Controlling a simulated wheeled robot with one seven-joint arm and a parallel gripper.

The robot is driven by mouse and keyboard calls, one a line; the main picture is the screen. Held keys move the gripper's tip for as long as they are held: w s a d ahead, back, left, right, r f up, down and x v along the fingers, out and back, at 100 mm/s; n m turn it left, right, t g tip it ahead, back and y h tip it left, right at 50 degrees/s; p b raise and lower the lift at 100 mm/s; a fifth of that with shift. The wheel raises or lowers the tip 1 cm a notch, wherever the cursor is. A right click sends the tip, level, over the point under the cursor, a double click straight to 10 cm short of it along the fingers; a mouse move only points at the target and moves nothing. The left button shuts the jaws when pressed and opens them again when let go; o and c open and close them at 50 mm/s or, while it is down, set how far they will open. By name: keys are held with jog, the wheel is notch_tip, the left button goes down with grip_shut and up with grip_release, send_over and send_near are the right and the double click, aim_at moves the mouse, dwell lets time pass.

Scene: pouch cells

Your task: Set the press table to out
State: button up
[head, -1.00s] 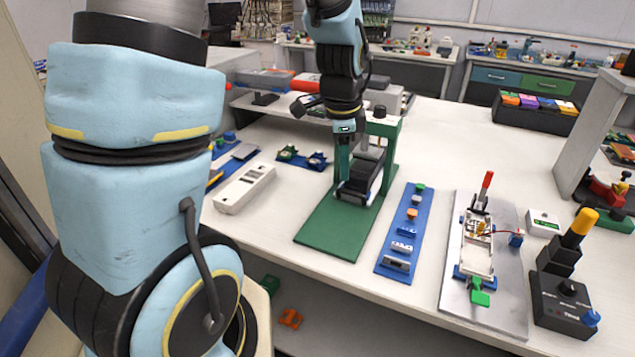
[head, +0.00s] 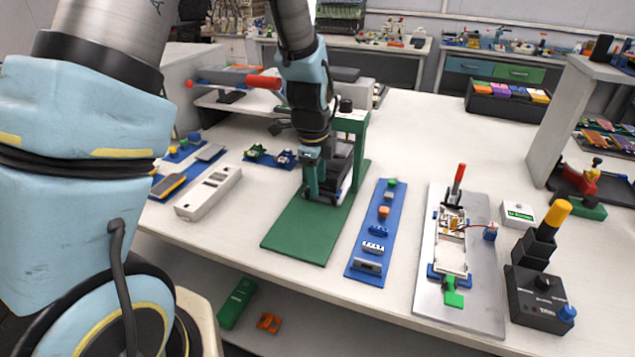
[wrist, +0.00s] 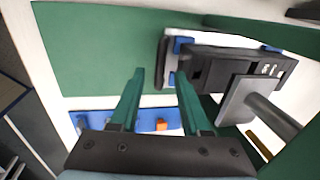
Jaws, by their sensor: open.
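The press stands on a green base plate (head: 297,235), with a green upright frame (head: 352,125) behind my gripper. My gripper (head: 318,195) points down at the press, with its fingers apart and nothing visible between them. In the wrist view the open teal fingers (wrist: 159,75) are over the green base, at the near end of the press table. The table looks like a dark and pale plate with blue corner pieces (wrist: 183,45), beneath a black block (wrist: 235,68) and a grey ram (wrist: 262,103). I cannot tell whether a finger touches it. In the head view the gripper partly hides the table.
A blue strip (head: 362,262) with small parts lies right of the press, then a metal plate (head: 473,310) with a red-handled fixture. A black control box (head: 540,300) stands at far right. A white tray (head: 205,195) lies left. White table between them is clear.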

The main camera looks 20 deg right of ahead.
jog(key=shift+w+d+f, duration=0.15)
jog(key=shift+f, duration=0.9)
grip_shut()
dwell(0.7)
